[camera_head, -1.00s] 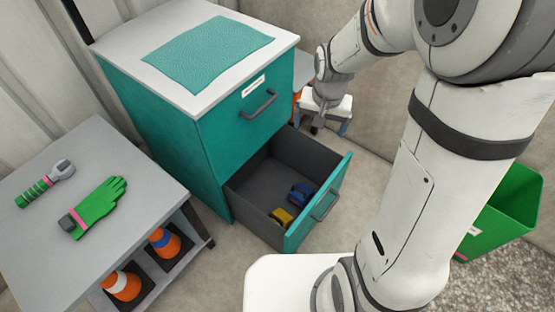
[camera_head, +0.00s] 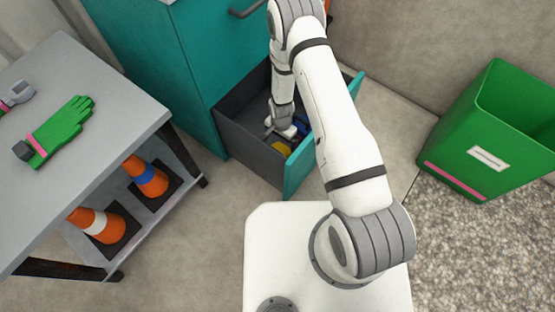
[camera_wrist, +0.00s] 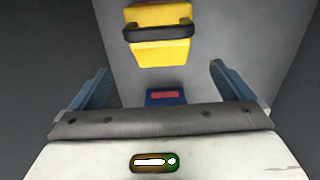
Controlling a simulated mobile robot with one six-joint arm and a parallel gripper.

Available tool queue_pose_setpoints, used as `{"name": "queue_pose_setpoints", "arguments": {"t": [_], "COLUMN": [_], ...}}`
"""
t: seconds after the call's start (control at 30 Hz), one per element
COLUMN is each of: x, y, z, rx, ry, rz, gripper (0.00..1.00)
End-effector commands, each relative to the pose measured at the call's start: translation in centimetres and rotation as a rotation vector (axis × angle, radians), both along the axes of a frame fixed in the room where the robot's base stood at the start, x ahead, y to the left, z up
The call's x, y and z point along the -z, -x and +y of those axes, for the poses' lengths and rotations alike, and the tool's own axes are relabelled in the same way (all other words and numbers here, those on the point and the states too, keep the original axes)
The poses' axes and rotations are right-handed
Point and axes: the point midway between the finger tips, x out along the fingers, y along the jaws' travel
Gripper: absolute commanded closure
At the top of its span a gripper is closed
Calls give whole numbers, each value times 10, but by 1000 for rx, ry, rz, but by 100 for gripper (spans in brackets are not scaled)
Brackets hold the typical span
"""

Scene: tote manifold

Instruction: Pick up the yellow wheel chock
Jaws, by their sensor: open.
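The yellow wheel chock (camera_head: 282,148) lies in the open drawer (camera_head: 298,170) of the teal cabinet, near the drawer's front. The wrist view shows the yellow chock (camera_wrist: 160,50) with a dark handle across it, beyond my fingertips. My gripper (camera_wrist: 160,84) is open, its two blue-grey fingers apart with nothing gripped. In the head view my gripper (camera_head: 283,132) is low in the drawer, just behind the yellow chock, and my arm hides part of the drawer. A blue object (camera_wrist: 165,97) with a red patch lies below, seen between the fingers.
The drawer's dark walls (camera_head: 245,140) surround my gripper. A grey table (camera_head: 110,100) at left holds a green glove (camera_head: 62,132) and a wrench (camera_head: 17,95). Orange cones (camera_head: 148,178) stand on its lower shelf. A green bin (camera_head: 475,125) stands at right.

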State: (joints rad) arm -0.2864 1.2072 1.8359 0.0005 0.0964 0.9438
Motion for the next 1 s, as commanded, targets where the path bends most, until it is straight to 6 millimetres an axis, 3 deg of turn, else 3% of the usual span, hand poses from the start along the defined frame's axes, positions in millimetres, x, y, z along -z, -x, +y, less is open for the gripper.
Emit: {"name": "queue_pose_setpoints", "arguments": {"t": [0.7,0.93,1.0], "x": [89,89,89], "y": [4,4,4], "z": [5,5,5], "rx": [6,5,5], "ry": [1,0,1], "rz": [2,1,2], "gripper": [0,0,4]}}
